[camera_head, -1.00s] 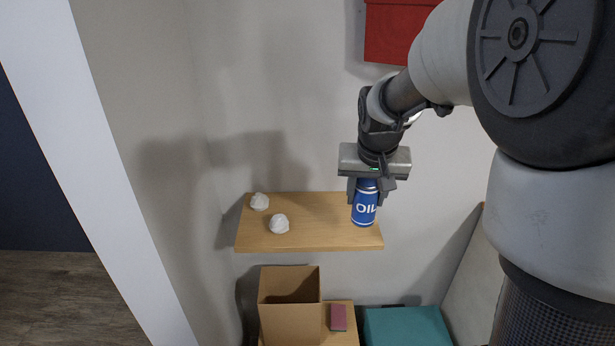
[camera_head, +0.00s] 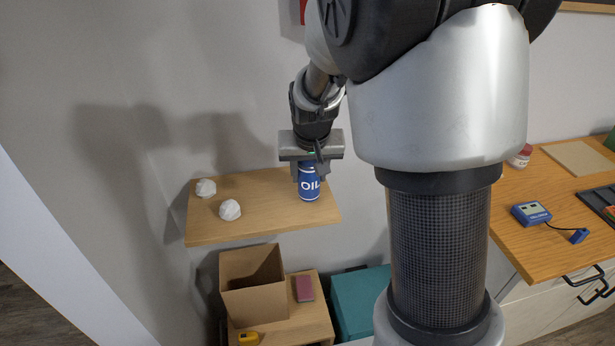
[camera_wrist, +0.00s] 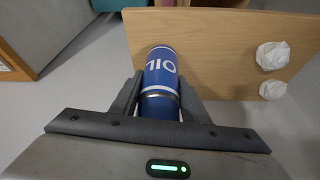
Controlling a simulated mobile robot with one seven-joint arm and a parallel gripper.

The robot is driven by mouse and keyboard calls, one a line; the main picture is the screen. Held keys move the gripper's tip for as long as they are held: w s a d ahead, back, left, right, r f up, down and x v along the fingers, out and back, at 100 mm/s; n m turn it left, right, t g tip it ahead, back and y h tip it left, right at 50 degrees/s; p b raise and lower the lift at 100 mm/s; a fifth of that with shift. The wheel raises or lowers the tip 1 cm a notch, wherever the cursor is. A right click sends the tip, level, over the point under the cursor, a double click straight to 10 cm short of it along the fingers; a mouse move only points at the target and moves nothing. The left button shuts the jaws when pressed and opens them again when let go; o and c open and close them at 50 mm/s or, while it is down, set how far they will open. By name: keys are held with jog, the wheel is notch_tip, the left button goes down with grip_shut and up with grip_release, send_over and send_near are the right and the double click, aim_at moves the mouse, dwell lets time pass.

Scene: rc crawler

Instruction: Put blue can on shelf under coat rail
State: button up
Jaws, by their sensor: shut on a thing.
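The blue can (camera_head: 309,185), marked OIL, is upright in my gripper (camera_head: 310,172) in the head view. My gripper is shut around the can's upper part from above. The can is at the right end of a wooden wall shelf (camera_head: 262,212); I cannot tell whether its base touches the board. In the wrist view the can (camera_wrist: 160,80) lies between both fingers (camera_wrist: 160,97), with the shelf board (camera_wrist: 210,50) beyond it. No coat rail can be made out.
Two white crumpled lumps (camera_head: 206,188) (camera_head: 230,210) lie on the shelf's left part. Below are an open cardboard box (camera_head: 255,300), a pink block (camera_head: 304,288) and a teal box (camera_head: 360,300). A wooden worktop (camera_head: 530,240) with a blue meter (camera_head: 531,213) is at right.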

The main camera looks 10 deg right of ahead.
jog(key=shift+f, duration=0.7)
jog(key=shift+f, duration=0.15)
jog(key=o, duration=1.2)
